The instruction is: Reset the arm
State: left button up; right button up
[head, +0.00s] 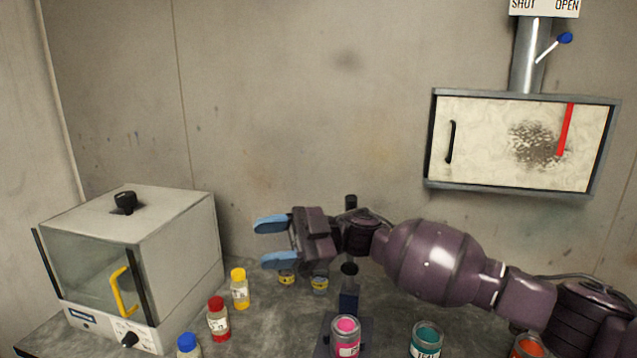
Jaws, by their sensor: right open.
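My right arm comes in from the right edge and reaches left above the bench. Its gripper (268,242) has blue fingertips spread apart, with nothing between them. It points left and shows in front of the back wall, over the rear of the bench. My left gripper is not in the head view.
A glass-fronted oven (170,255) with a yellow handle stands at left. Yellow (240,290), red (218,322) and blue-capped (188,346) bottles stand beside it. A pink can (346,338) and a teal can (426,340) stand in front. A wall cabinet (490,140) hangs at right.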

jog(key=s+d+f+m+t+h, duration=0.2)
jog(key=d+f+m+t+h, duration=0.5)
jog(key=d+f+m+t, duration=0.5)
jog(key=s+d+f+m+t+h, duration=0.3)
jog(key=d+f+m+t+h, duration=0.45)
jog(key=m+t, duration=0.5)
jog(key=s+d+f+m+g+h, duration=0.15)
jog(key=s+d+f+g, duration=0.3)
jog(key=s, duration=0.45)
jog(key=s+d+f+m+g+h, duration=0.1)
jog(key=s+d+f+m+g, duration=0.2)
jog(key=s+d, duration=0.4)
jog(key=s+d+f+g+h, duration=0.2)
jog(key=s+d+f+g, duration=0.3)
jog(key=s, duration=0.5)
pick_arm(q)
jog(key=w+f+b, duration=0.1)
jog(key=b, duration=0.2)
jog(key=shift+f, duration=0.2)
pick_arm(e)
jog(key=w+a+f+t+y, duration=0.1)
jog(key=w+f+t, duration=0.6)
jog(key=f, duration=0.6)
jog(key=shift+w, duration=0.25)
